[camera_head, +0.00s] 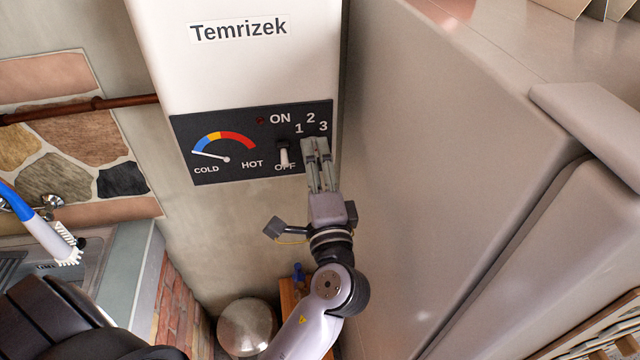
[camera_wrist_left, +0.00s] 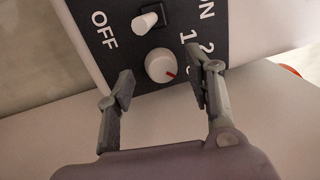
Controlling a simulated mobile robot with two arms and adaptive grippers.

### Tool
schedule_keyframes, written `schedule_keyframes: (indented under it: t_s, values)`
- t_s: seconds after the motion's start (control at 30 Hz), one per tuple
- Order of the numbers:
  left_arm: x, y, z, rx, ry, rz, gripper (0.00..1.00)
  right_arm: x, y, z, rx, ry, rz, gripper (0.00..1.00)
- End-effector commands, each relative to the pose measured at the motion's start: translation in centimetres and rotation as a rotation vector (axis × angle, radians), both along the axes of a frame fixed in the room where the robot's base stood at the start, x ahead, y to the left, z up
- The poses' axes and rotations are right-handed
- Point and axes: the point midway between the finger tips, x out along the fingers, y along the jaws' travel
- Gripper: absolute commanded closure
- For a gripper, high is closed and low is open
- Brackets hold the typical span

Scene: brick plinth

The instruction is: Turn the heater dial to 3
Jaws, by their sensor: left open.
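The white heater (camera_head: 240,80) hangs on the wall with a black control panel (camera_head: 240,165). In the head view my left gripper (camera_head: 315,146) covers the dial. The gripper (camera_wrist_left: 168,80) is open, its fingers on either side of the dial with gaps visible; contact cannot be told. A white switch (camera_head: 283,153) sits left of the gripper, tilted toward OFF. My right gripper is not in view.
A large light cabinet or fridge (camera_head: 440,170) stands close on the right of the arm. A brown pipe (camera_head: 80,108) runs along the wall at left. A sink counter with a blue-white brush (camera_head: 40,220) is at lower left. A round metal pot (camera_head: 246,328) stands below.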

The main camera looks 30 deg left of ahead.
Motion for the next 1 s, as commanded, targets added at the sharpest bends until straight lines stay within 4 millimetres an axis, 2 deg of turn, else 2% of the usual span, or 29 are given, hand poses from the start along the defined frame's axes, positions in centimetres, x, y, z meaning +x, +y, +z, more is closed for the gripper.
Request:
schedule_keyframes:
  t_s: [0.3, 0.5, 0.7, 1.0]
  values:
    - [-5.1, -3.9, -1.1, 0.000, 0.005, -0.003, 0.51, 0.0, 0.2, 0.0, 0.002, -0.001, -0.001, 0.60]
    - [-7.7, -5.8, -1.6, -0.001, 0.003, -0.002, 0.51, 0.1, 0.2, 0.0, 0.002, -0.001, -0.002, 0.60]
    - [-8.7, -6.5, -1.7, -0.001, -0.001, 0.001, 0.51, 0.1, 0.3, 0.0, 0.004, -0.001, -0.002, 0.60]
    - [-8.7, -6.5, -1.7, -0.001, -0.001, 0.001, 0.51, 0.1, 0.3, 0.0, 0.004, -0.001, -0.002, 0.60]
